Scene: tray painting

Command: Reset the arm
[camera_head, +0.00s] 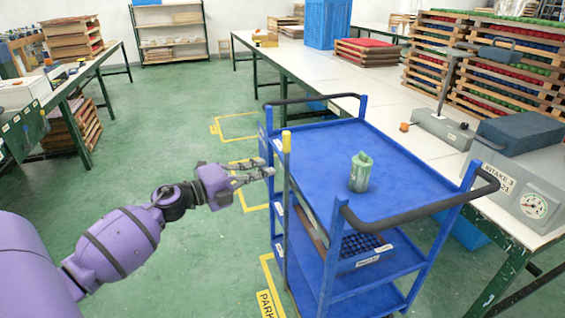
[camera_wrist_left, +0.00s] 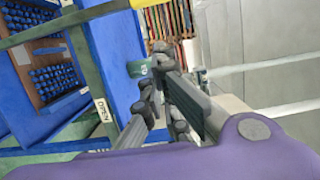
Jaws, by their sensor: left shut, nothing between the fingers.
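My left arm is purple and reaches in from the left in the head view. Its dark grey gripper (camera_head: 268,172) is shut with nothing held, just left of the blue cart (camera_head: 320,150) and apart from the green container on top. The gripper's fingers also show in the left wrist view (camera_wrist_left: 155,85), pointing away from the camera. The green container (camera_head: 360,173) stands upright on the cart's top shelf; it appears partly behind the fingers in the left wrist view (camera_wrist_left: 138,69). My right gripper is in neither view.
A yellow-topped pole (camera_head: 286,142) stands at the cart's left side, close to my left gripper. Dark handles rim the cart. A long white table (camera_head: 330,68) with crates and a grey scale (camera_head: 525,190) lies behind and right. Green floor (camera_head: 190,110) is open to the left.

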